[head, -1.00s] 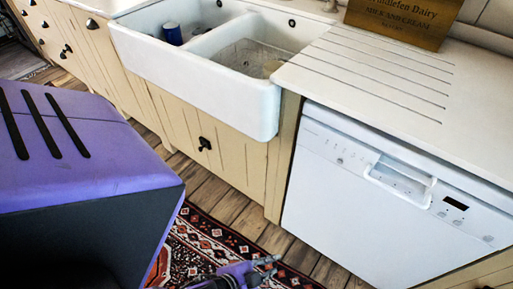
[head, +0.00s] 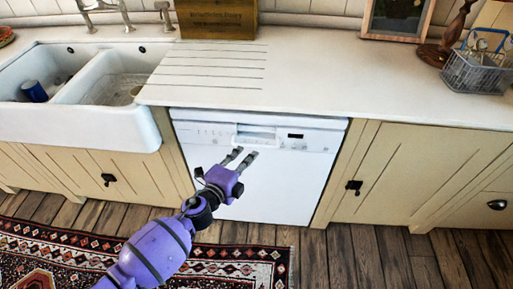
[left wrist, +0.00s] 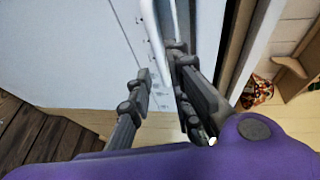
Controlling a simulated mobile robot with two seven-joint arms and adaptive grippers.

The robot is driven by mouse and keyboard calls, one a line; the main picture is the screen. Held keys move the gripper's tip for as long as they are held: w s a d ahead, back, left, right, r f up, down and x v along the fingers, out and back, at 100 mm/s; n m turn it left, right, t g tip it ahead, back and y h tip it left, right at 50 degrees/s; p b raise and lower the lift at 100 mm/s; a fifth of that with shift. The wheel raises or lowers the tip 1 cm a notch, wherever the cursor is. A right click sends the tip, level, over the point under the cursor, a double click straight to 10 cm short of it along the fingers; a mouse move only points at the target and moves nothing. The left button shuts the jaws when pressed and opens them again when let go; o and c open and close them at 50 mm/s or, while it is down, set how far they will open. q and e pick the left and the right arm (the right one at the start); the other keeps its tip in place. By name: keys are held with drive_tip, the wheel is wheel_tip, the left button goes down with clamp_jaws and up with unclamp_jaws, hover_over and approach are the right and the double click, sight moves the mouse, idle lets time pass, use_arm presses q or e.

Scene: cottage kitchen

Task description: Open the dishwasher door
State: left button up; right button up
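The white dishwasher (head: 275,185) stands under the counter, with its door shut flush in the head view. Its control strip has a recessed handle (head: 257,133) in the middle and a small dark display to the right of it. My left gripper (head: 242,157) is open and empty, its two fingers pointing at the door just below the handle. In the left wrist view, the fingers (left wrist: 158,68) are spread close to the white dishwasher front (left wrist: 75,45); I cannot tell whether they touch it. My right gripper is in neither view.
A double sink (head: 85,128) is to the left, and a cupboard with a dark knob (head: 400,165) to the right. A wire basket (head: 474,72) stands on the counter (head: 340,75). A patterned rug (head: 235,262) lies on the wooden floor, which is clear before the dishwasher.

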sight(256, 145)
use_arm(q)
drive_tip(key=b+x, duration=0.1)
drive_tip(key=x, duration=0.6)
drive_tip(key=shift+w+f, duration=0.1)
drive_tip(key=shift+w, duration=0.3)
drive_tip(key=shift+c, duration=0.5)
clamp_jaws()
